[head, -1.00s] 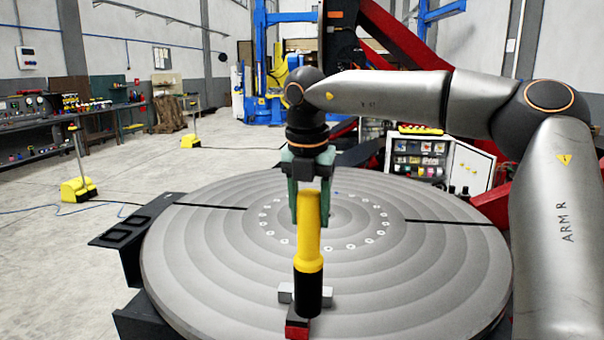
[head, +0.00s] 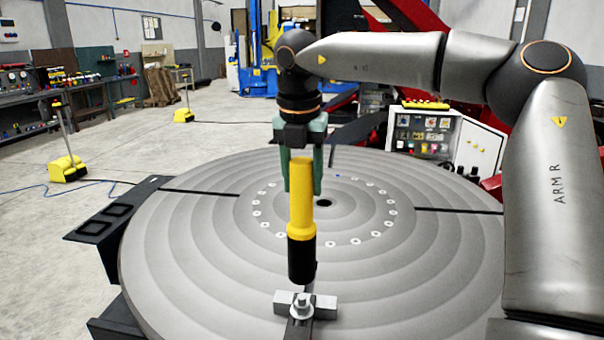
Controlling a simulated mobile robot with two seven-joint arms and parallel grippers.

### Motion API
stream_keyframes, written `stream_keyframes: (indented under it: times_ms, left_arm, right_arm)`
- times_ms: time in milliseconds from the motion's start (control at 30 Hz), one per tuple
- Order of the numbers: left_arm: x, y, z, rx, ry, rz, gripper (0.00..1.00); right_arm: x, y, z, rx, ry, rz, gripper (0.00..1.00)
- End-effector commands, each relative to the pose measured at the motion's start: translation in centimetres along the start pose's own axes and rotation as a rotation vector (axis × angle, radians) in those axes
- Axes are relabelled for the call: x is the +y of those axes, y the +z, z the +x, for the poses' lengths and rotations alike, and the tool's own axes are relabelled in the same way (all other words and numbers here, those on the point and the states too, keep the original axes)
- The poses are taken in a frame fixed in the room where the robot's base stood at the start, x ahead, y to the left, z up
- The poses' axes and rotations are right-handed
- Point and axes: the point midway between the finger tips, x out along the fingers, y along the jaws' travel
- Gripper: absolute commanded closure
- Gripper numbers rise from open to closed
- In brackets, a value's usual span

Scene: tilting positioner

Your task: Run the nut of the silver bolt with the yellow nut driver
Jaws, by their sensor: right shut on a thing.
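The yellow nut driver (head: 301,212), with a black lower end (head: 301,260), hangs nearly upright in my right gripper (head: 302,188). The gripper's green fingers are shut on its upper part. Below the driver's black end, the silver bolt with its nut (head: 302,302) stands on a grey clamp block (head: 325,306) near the front of the round table. The driver's end appears apart from the nut and above it in the picture. The inside of the driver's socket is hidden. My left gripper is out of view.
The large ringed round table (head: 190,250) is otherwise clear, with a ring of small holes and a dark centre hole. A black bracket (head: 115,210) sticks out at its left. An open parts case (head: 430,138) stands behind on the right.

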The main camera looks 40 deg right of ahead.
Motion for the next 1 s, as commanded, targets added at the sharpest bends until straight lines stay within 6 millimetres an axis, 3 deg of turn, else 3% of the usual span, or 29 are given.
stream_keyframes:
  times_ms: [500, 1000]
  left_arm:
    - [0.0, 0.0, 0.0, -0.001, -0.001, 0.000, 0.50]
    - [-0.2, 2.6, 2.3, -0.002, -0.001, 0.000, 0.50]
  right_arm:
    - [0.0, 0.1, -0.3, -0.003, 0.002, -0.006, 1.00]
    - [0.0, -0.6, 4.0, -0.001, 0.003, -0.006, 1.00]
